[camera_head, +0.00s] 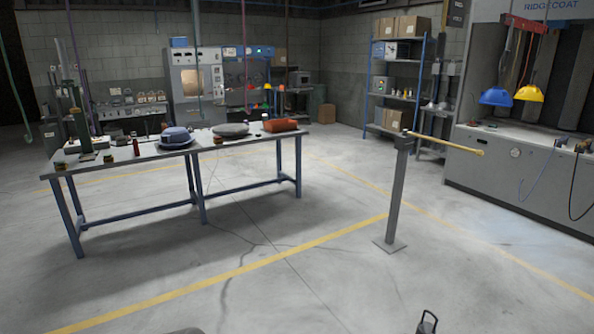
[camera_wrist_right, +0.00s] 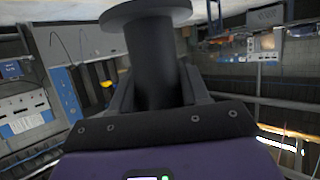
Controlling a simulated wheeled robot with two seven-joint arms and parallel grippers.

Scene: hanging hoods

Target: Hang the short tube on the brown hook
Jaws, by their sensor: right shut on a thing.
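My right gripper (camera_wrist_right: 158,88) is shut on a dark grey tube (camera_wrist_right: 158,60) with a wide round flange, in the right wrist view. The fingers press on both sides of the tube, and its lower part is hidden by the gripper body. I cannot pick out a clearly brown hook. In the head view a grey post (camera_head: 397,190) carries a tan horizontal bar (camera_head: 445,143) with a small knob at its end. Thin coloured hanging lines include a green one (camera_head: 12,75) with a hooked end. My left gripper is not in view.
A blue-legged workbench (camera_head: 110,165) with several items stands at the left. A blue hood (camera_head: 497,97) and a yellow hood (camera_head: 529,93) hang at the right by a grey cabinet (camera_head: 490,165). Shelves (camera_head: 392,95) stand behind. The floor (camera_head: 300,270) ahead is clear around the post.

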